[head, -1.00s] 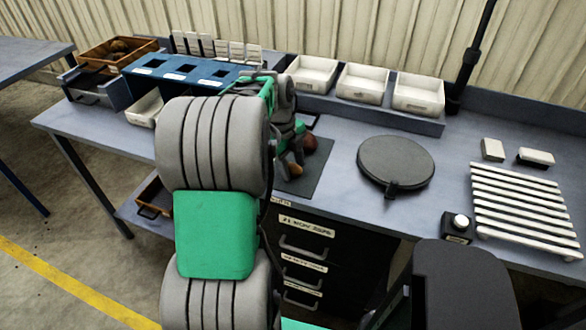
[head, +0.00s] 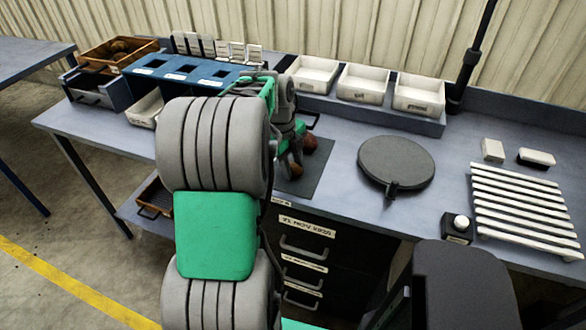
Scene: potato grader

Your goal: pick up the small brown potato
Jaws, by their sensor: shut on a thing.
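A small brown potato (head: 295,170) shows at the end of my gripper (head: 296,160), over the dark mat on the bench. The gripper is shut on it, though my arm hides most of the jaws. A reddish-brown potato (head: 310,142) is just behind and to the right of the gripper, at the mat (head: 314,178). I cannot tell whether the held potato is clear of the mat.
A round grey plate (head: 396,162) and a white slatted rack (head: 522,212) lie to the right. White bins (head: 363,84) stand along the back. A blue sorting box (head: 185,72) and a wooden crate of potatoes (head: 100,65) are at the back left.

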